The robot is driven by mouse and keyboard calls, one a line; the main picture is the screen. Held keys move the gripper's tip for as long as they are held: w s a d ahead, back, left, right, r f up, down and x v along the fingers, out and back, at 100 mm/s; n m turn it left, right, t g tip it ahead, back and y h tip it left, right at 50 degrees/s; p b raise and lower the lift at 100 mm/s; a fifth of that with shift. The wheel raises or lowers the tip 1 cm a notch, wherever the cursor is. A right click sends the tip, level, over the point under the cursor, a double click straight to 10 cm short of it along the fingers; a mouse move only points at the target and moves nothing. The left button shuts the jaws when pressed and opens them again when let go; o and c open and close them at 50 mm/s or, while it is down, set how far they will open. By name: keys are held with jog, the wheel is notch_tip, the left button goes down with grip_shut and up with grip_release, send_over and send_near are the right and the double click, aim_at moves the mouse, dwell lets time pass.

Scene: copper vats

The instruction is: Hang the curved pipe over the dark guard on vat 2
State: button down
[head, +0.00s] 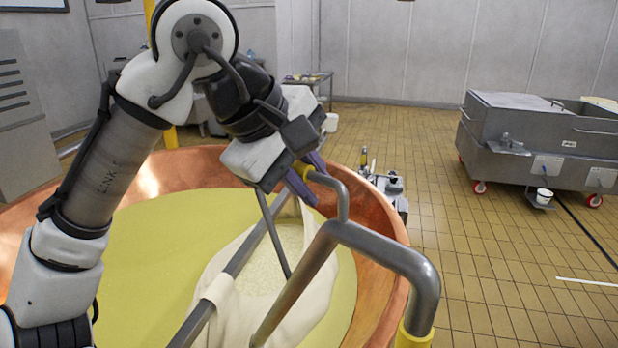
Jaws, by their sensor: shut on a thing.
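The curved pipe (385,254) is grey metal with a bent end, a branch and yellow collars. My gripper (312,180) has purple fingers and is shut on the branch of the pipe beside the upper yellow collar. The pipe is in front of the right side of a copper vat (378,240); its lower right end, with a yellow collar, runs out of the bottom of the picture. I see no number on this vat, so I cannot tell if it is vat 2. I cannot make out the dark guard for sure.
The vat holds yellow liquid (150,250) and a white cloth (222,290) of curd, with a grey bar (235,262) across it. Small equipment (392,185) stands on the floor beyond the rim. A wheeled steel tank (540,140) is at the right. The tiled floor between is mostly clear.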

jog(key=shift+w+a, duration=0.1)
jog(key=shift+w, duration=0.1)
jog(key=shift+w+a+f, duration=0.65)
jog(key=shift+f, duration=2.85)
jog(key=shift+w+a+f, duration=0.6)
jog(key=shift+w+f, duration=0.05)
jog(key=shift+f, duration=2.8)
jog(key=shift+w+a+f, duration=0.65)
jog(key=shift+f, duration=2.85)
jog(key=f, duration=0.1)
jog(key=f+b, duration=0.2)
jog(key=shift+w+a+f, duration=0.3)
jog(key=shift+w+f, duration=0.05)
jog(key=shift+f, duration=0.05)
jog(key=f+b, duration=0.2)
jog(key=w+f+b, duration=0.1)
jog(key=f+b, duration=0.1)
jog(key=shift+a+f, duration=0.1)
jog(key=shift+a, duration=0.3)
